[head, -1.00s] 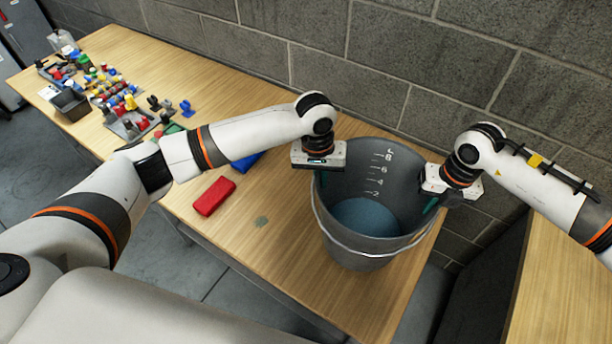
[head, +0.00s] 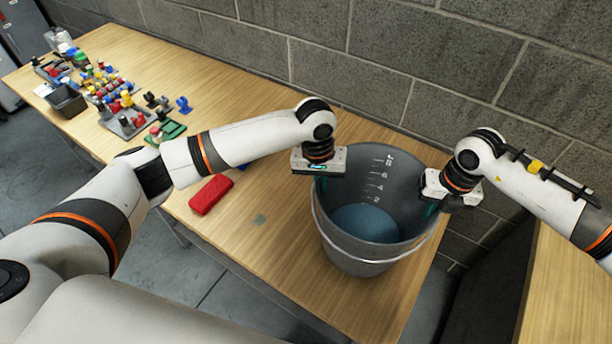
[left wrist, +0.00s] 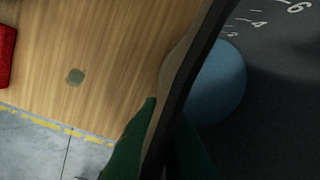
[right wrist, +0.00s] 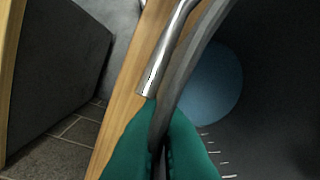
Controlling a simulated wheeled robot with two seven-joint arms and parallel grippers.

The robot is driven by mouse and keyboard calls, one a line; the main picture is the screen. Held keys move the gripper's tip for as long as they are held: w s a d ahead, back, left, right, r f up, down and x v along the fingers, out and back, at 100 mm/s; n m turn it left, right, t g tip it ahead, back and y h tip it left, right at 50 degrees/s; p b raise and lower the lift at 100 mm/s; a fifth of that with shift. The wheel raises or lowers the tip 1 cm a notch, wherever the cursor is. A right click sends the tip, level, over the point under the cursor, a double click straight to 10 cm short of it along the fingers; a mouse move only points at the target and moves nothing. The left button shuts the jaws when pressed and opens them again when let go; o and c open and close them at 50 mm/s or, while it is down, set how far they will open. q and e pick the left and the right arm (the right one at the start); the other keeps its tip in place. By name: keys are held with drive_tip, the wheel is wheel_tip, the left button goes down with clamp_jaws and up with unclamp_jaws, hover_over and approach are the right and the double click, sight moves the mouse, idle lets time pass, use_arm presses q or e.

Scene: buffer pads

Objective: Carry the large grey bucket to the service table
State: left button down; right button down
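The large grey bucket (head: 365,252) stands upright near the right end of the wooden table, with white marks inside and a blue round area at its bottom. My left gripper (head: 319,182) is at its left rim. In the left wrist view, the green fingers (left wrist: 158,140) straddle the bucket wall, one outside and one inside, close against it. My right gripper (head: 432,207) is at the right rim. In the right wrist view, its green fingers (right wrist: 162,145) are closed on the wall, beside the metal handle (right wrist: 165,50). I cannot tell which table is the service table.
A red block (head: 210,195) lies left of the bucket, with a blue piece partly behind my left arm. Trays of small coloured parts (head: 115,95) fill the table's far left. A block wall (head: 420,60) runs behind. Another wooden surface (head: 565,285) is at the right.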

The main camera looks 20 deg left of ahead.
use_arm(q)
drive_tip(key=c, duration=1.6)
unclamp_jaws()
drive_tip(key=shift+a+f, duration=0.15)
drive_tip(key=shift+a, duration=0.05)
use_arm(e)
drive_tip(key=c, duration=1.6)
unclamp_jaws()
drive_tip(key=shift+d, duration=0.2)
drive_tip(key=shift+a, duration=0.1)
use_arm(q)
drive_tip(key=shift+d, duration=0.1)
drive_tip(key=r, duration=0.8)
drive_tip(key=a+r, duration=0.1)
drive_tip(key=r, duration=0.3)
drive_tip(key=shift+s+a, duration=0.1)
use_arm(e)
drive_tip(key=r, duration=0.8)
drive_tip(key=d+r, duration=0.1)
drive_tip(key=r, duration=0.3)
drive_tip(key=shift+f, duration=0.15)
